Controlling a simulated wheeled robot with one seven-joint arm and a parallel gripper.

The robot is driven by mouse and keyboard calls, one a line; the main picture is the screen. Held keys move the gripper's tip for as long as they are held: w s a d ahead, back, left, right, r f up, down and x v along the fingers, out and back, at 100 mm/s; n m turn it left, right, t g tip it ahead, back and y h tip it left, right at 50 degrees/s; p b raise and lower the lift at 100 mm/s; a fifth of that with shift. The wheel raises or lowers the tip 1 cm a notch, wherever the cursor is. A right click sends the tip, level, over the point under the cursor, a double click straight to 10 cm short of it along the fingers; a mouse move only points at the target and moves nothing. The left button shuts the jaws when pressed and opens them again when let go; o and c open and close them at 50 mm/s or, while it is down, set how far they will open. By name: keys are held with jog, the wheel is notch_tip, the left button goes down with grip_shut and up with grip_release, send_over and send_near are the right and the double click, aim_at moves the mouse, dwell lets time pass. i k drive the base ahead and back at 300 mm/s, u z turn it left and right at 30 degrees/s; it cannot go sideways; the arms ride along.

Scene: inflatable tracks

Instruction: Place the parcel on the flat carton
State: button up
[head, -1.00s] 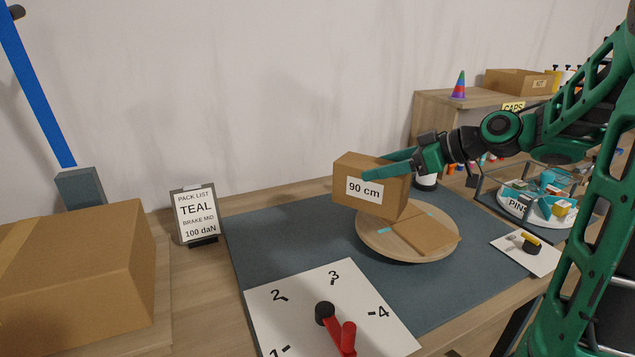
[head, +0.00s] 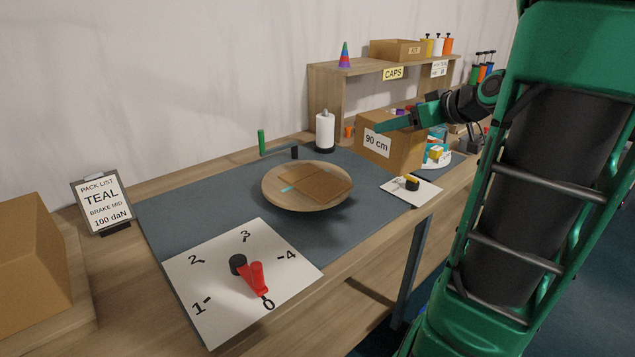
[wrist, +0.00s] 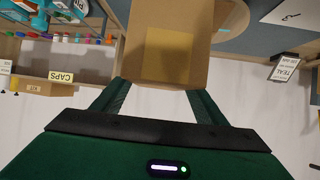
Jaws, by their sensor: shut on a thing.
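The parcel is a brown box marked 90 cm (head: 390,142). My gripper (head: 390,125) is shut on its upper part, and the parcel is right of the round wooden turntable (head: 285,203). In the wrist view the parcel (wrist: 168,50) sits between the two green fingers of my gripper (wrist: 158,88). The flat carton (head: 318,185) is a thin brown sheet lying on the turntable, with a small teal mark at its left; nothing stands on it. I cannot tell how high the parcel is above the bench.
A dial board with a red lever (head: 240,268) lies at the front. A small white board with a knob (head: 410,188) lies right of the turntable. A paper roll (head: 325,132) and a green-handled crank (head: 263,143) stand behind. A tray of parts (head: 438,155) is partly behind the parcel.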

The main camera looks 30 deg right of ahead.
aim_at(315, 180)
jog(key=k, duration=1.1)
jog(key=u, duration=0.7)
jog(key=i, duration=1.5)
jog(key=z, duration=0.5)
